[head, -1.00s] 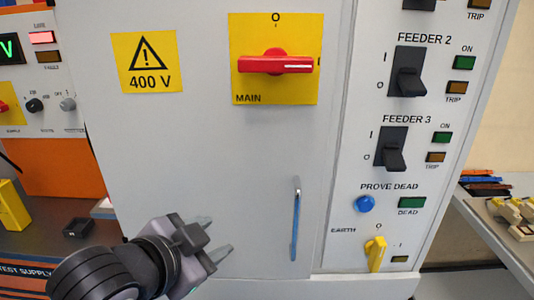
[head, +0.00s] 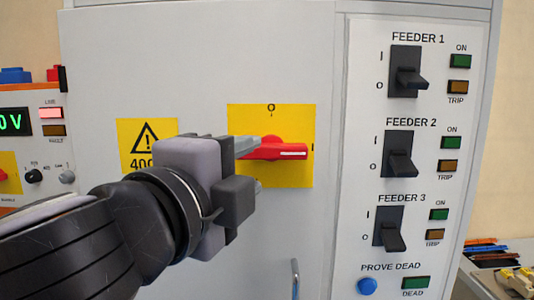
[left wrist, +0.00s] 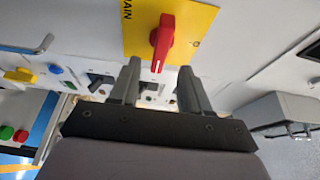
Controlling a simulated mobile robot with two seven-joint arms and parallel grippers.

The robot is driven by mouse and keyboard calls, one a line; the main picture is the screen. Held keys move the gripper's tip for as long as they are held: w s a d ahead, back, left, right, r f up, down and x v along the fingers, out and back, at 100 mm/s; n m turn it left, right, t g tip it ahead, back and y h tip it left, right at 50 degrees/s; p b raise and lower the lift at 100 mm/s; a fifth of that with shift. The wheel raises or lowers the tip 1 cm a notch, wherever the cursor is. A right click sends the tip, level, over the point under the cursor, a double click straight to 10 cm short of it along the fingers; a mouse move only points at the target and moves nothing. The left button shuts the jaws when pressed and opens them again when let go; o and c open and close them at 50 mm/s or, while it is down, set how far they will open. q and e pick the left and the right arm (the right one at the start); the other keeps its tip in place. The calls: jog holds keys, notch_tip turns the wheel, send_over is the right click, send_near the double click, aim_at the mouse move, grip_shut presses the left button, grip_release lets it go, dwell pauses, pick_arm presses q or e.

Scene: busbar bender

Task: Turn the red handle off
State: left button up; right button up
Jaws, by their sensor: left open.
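The red handle (head: 285,151) sits on the yellow MAIN plate (head: 301,176) on the grey cabinet door. It lies level, pointing right towards the "I" mark, with the "O" mark above. My left gripper (head: 260,164) is in front of the plate's left part, and its upper finger overlaps the handle's left side in the head view. In the left wrist view the handle (left wrist: 164,36) lies ahead of the open fingers (left wrist: 159,68), its end showing between the tips. I cannot tell whether they touch. My right gripper is not in view.
Black feeder switches (head: 398,154) with green and amber lamps run down the panel at right. A yellow 400 V sign (head: 133,138) is partly hidden by my gripper. A test supply stands at left.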

aim_at(268, 154)
pick_arm(q)
jog(key=shift+p+x, duration=0.85)
jog(key=shift+x, duration=2.7)
grip_shut()
